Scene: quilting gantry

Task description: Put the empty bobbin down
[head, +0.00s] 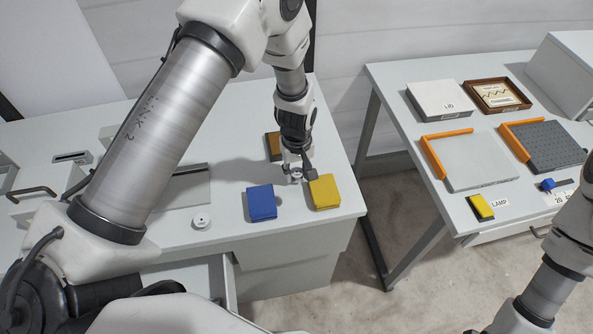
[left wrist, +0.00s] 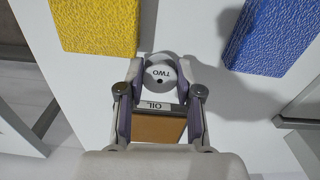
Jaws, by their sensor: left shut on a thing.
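My left gripper (head: 296,168) is shut on a pale round bobbin (left wrist: 164,74) marked TWO. The bobbin also shows in the head view (head: 296,177), small and partly covered by the fingers. It is over the left table between a blue block and a yellow block, and I cannot tell whether it touches the tabletop. In the left wrist view the gripper's two fingers (left wrist: 162,98) stand on either side of it. Another small white disc (head: 202,219) lies on the table left of the blue block. My right gripper is out of view.
The blue block (head: 261,203) and yellow block (head: 324,192) stand close by. A brown piece (left wrist: 158,129) by an OIL label lies behind the gripper. An open drawer (head: 199,276) juts out in front. A gap separates the second table (head: 400,100), with trays and a lamp switch.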

